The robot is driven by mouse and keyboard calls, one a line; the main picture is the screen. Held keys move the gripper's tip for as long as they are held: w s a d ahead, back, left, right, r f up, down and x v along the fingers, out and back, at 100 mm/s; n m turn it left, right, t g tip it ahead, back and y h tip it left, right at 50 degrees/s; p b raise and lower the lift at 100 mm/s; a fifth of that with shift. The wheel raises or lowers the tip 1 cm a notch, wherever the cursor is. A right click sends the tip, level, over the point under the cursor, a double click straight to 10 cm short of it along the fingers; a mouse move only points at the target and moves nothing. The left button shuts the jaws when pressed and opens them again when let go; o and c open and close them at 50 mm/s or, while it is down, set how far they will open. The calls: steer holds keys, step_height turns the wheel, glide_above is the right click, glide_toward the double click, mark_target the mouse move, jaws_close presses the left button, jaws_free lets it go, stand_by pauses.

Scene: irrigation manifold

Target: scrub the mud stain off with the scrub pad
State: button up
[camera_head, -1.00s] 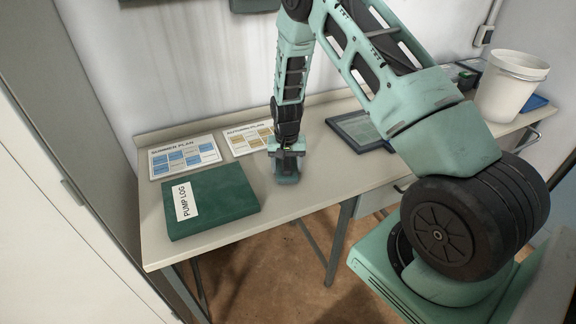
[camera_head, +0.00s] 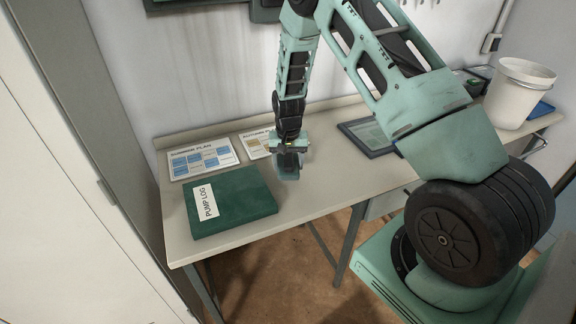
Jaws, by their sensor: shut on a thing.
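My gripper (camera_head: 288,163) points down over the bench (camera_head: 325,190), to the right of the green pump log book. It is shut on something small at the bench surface. The held thing is mostly hidden by the fingers, so I cannot make out the scrub pad clearly. I cannot see a mud stain; any stain under or behind the gripper is hidden.
The green pump log book (camera_head: 232,201) lies left of my gripper. The summer plan card (camera_head: 202,158) and the partly hidden autumn plan card (camera_head: 254,143) lie behind. A dark framed tablet (camera_head: 368,137) lies right. A white bucket (camera_head: 516,92) stands far right, by a blue tray (camera_head: 541,109).

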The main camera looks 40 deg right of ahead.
mark_target(288, 157)
steer(key=shift+r+p, duration=0.9)
steer(key=shift+r, duration=0.85)
